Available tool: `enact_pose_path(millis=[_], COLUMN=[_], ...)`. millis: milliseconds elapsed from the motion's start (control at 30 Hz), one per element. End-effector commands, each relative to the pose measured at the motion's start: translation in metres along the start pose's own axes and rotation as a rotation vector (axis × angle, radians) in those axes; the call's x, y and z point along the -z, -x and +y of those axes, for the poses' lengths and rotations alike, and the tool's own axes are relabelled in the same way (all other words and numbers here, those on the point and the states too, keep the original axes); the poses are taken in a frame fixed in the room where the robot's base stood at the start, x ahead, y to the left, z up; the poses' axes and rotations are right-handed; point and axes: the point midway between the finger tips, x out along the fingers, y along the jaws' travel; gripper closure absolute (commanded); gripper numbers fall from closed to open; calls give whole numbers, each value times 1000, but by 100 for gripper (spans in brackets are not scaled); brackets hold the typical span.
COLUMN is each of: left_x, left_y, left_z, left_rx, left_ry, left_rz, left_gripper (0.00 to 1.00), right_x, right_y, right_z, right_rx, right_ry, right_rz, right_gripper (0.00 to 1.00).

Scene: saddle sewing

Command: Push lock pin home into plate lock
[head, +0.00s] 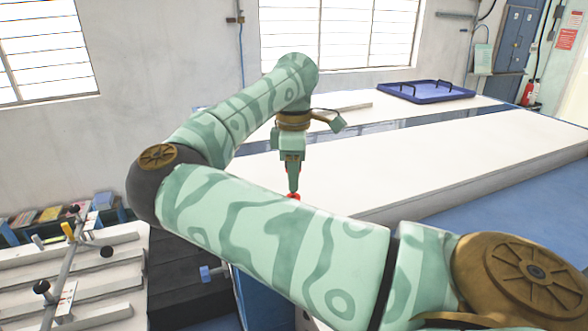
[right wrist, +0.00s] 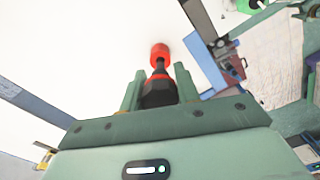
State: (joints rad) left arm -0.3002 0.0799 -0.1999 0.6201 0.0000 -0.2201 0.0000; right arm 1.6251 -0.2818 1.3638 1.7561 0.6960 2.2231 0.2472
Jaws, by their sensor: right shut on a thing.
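My right gripper (head: 293,188) points down over the white table, beyond my own forearm in the head view. In the right wrist view the two fingers of my right gripper (right wrist: 160,84) are shut on a red-and-black piece (right wrist: 159,92). This piece has a black neck and a round red end that sticks out past the fingertips. In the head view the red of the piece (head: 294,196) shows just below the fingers. I cannot tell whether it is the lock pin or a tool. I cannot make out the plate lock. My left gripper is not in view.
The long white table (head: 430,150) is largely bare. A blue tray (head: 427,91) with black handles lies at the back right. A slatted white rack with a metal rod (head: 64,265) and black knobs stands at lower left. My right arm hides much of the front.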

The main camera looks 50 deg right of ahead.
Motion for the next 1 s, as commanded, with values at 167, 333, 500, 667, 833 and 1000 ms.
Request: enact_pose_path(millis=[167, 333, 500, 667, 833, 1000], left_x=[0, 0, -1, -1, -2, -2], left_y=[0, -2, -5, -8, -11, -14], left_z=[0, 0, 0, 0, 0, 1], left_rx=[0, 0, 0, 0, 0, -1], left_ry=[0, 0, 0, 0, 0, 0], left_rz=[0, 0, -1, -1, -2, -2], left_gripper=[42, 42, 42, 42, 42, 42], right_x=[0, 0, 0, 0, 0, 0], right_y=[0, -2, -6, -10, -13, -17], right_z=[0, 0, 0, 0, 0, 0], right_rx=[0, 0, 0, 0, 0, 0], right_ry=[0, 0, 0, 0, 0, 0], right_rz=[0, 0, 0, 0, 0, 0], right_gripper=[96, 96, 96, 96, 96, 96])
